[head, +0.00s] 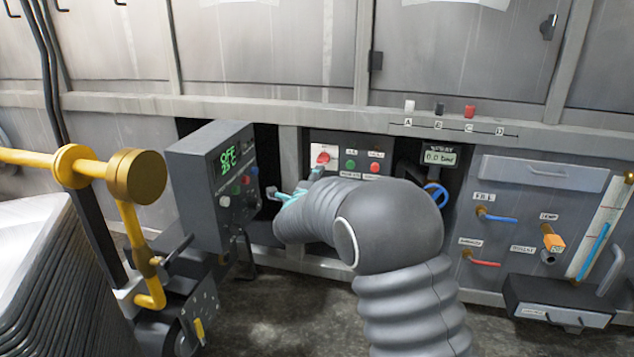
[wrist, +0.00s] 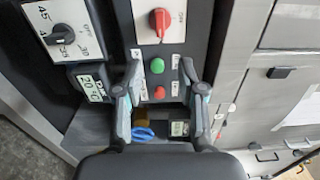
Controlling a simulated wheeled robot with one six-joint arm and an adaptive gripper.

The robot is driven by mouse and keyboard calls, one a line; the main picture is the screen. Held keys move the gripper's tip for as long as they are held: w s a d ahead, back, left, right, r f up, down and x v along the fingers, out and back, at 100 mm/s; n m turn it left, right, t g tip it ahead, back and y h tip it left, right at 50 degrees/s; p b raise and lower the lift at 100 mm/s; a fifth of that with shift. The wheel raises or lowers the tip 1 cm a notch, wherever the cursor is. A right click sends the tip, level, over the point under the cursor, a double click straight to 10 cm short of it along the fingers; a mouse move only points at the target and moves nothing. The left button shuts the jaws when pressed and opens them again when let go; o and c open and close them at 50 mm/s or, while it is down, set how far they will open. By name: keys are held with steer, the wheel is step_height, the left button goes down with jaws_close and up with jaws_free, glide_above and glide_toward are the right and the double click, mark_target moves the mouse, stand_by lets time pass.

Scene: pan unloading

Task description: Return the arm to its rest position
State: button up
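My gripper (head: 290,193) is in front of the wall's control panels in the head view, partly hidden by my grey arm. In the wrist view my gripper (wrist: 161,88) has its two fingers well apart with nothing held between them. Beyond the fingers is a switch panel with a red rotary switch (wrist: 160,20), a green button (wrist: 157,66) and a red button (wrist: 159,92). The same red rotary switch shows in the head view (head: 322,157). My arm reaches forward and to the left; I cannot tell whether the fingertips touch anything.
A grey control box (head: 208,185) with a green display reading OFF stands just left of my gripper. A yellow pipe assembly (head: 135,180) is farther left. A blue handwheel (head: 436,195) is right of my arm. Blue (head: 500,218) and red (head: 484,262) levers project farther right.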

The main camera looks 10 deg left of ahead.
steer(key=shift+s, duration=0.6)
